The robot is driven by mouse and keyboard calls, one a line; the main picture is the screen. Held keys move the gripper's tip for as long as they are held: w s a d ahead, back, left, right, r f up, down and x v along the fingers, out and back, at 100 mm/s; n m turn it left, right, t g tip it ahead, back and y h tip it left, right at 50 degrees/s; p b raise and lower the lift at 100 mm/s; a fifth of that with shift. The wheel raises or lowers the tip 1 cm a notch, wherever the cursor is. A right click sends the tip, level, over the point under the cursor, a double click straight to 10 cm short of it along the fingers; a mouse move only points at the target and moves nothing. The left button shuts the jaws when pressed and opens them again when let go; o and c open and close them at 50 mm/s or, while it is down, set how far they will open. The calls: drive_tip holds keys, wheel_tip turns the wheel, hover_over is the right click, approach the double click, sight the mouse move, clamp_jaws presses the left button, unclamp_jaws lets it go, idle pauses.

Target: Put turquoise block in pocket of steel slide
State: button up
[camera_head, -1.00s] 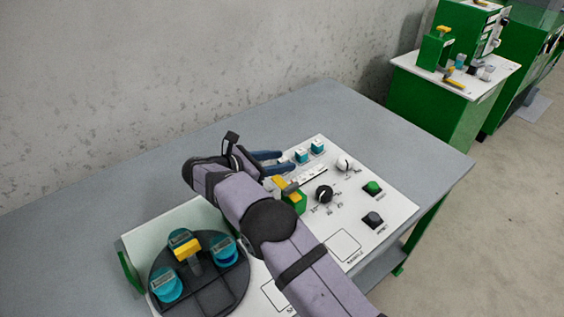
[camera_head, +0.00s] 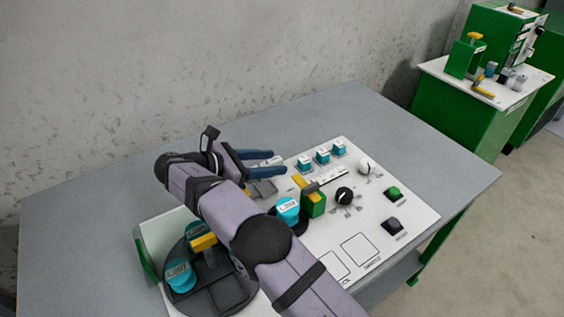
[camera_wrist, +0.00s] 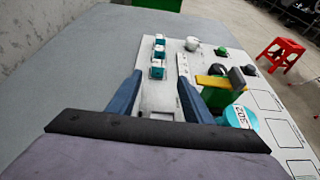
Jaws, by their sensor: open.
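Three small turquoise blocks stand in a row on the white panel: a near one (camera_head: 305,164), a middle one (camera_head: 323,157) and a far one (camera_head: 339,148). They also show ahead of the fingers in the wrist view, the nearest (camera_wrist: 157,72) close to the left fingertip. My gripper (camera_head: 278,163) is open and empty; its two blue fingers (camera_wrist: 160,80) point toward the blocks and are apart from them. A grey metal piece (camera_head: 263,189) lies on the panel below the fingers; it may be the steel slide. Its pocket is not clear.
A green block with a yellow lever (camera_head: 315,203) and a turquoise round container (camera_head: 287,209) stand beside the gripper. Knobs (camera_head: 344,196) and buttons lie to the right. A dark carousel (camera_head: 225,293) is partly behind my arm. Bare grey table (camera_head: 350,110) lies beyond.

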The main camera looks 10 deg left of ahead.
drive_tip(key=w+d+r+m+g+h+p, duration=0.1)
drive_tip(key=w+d+r+p, duration=0.25)
drive_tip(key=d, duration=0.25)
drive_tip(key=w+d+r+m+g+p, duration=0.2)
drive_tip(key=d+p, duration=0.2)
drive_tip(key=d, duration=0.1)
drive_tip(key=w+d+r+m+g+h+p, duration=0.1)
drive_tip(key=w+d+r+p, duration=0.15)
drive_tip(key=d, duration=0.35)
drive_tip(key=n+g+y+p, duration=0.3)
drive_tip(key=g+y+p, duration=0.2)
drive_tip(key=y, duration=0.6)
hover_over(304, 160)
drive_tip(key=f, duration=0.3)
drive_tip(key=a+f, duration=0.1)
drive_tip(key=f, duration=0.1)
drive_tip(key=shift+s, duration=0.3)
drive_tip(key=shift+w+n+t, duration=0.1)
drive_tip(key=shift+n+t, duration=0.2)
drive_tip(key=shift+n, duration=0.3)
drive_tip(key=shift+w+d+f+p, duration=0.15)
drive_tip(key=shift+f+p, duration=0.1)
drive_tip(key=shift+f, duration=0.95)
drive_tip(key=shift+w+d+f+p, duration=0.1)
drive_tip(key=shift+d+f+p, duration=0.15)
drive_tip(key=shift+f, duration=0.95)
drive_tip(key=shift+w+d+f+p, duration=0.1)
drive_tip(key=shift+f+p, duration=0.15)
drive_tip(key=shift+f, duration=0.95)
